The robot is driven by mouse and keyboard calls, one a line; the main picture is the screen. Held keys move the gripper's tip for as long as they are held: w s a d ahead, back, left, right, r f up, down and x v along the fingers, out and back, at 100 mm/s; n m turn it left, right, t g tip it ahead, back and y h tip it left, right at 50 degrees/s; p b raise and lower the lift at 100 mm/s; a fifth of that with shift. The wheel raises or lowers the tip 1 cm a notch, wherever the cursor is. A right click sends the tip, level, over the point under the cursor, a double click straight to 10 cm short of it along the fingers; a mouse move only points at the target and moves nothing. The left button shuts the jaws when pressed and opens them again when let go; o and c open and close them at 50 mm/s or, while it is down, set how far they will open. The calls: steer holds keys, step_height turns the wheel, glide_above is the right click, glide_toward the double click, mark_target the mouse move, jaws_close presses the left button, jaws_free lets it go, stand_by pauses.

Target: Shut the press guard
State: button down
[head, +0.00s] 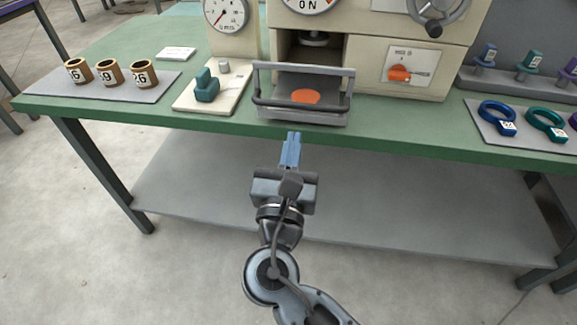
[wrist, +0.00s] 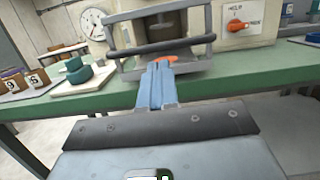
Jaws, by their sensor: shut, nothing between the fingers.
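The press guard (head: 343,92) is a grey framed gate with a dark handle bar, at the front of the cream press (head: 457,62) on the green table. It also shows in the wrist view (wrist: 208,38). Above and behind it the press opening is visible, and an orange-red disc (head: 306,97) lies on the dark plate inside the frame. My gripper (head: 294,137) is shut and empty, with its blue fingers pointing at the guard from in front of the table edge. In the wrist view the fingertips (wrist: 161,62) overlap the guard's lower part; I cannot tell whether they touch.
Left of the press, a cream board (head: 228,100) carries a green fixture (head: 206,86). Three numbered brown cups (head: 108,72) stand on a grey mat. Coloured rings (head: 497,115) lie at the right. The table's front edge (head: 400,146) is close to my gripper; the floor in front is clear.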

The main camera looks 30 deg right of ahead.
mark_target(300, 108)
steer(key=shift+x, duration=3)
steer(key=shift+w+d, duration=0.1)
steer(key=shift+d, duration=0.05)
steer(key=shift+w+d+p, duration=0.2)
steer(key=shift+w+p, duration=0.1)
steer(key=shift+p, duration=0.05)
steer(key=f+x, duration=0.1)
steer(key=x, duration=0.8)
steer(key=f+x, duration=0.1)
steer(key=x, duration=0.4)
steer(key=shift+w+d+f, duration=0.25)
steer(key=shift+w+f, duration=0.1)
steer(key=shift+w, duration=0.05)
steer(key=shift+w+d+r, duration=0.15)
steer(key=shift+w+d, duration=0.05)
steer(key=shift+d, duration=0.1)
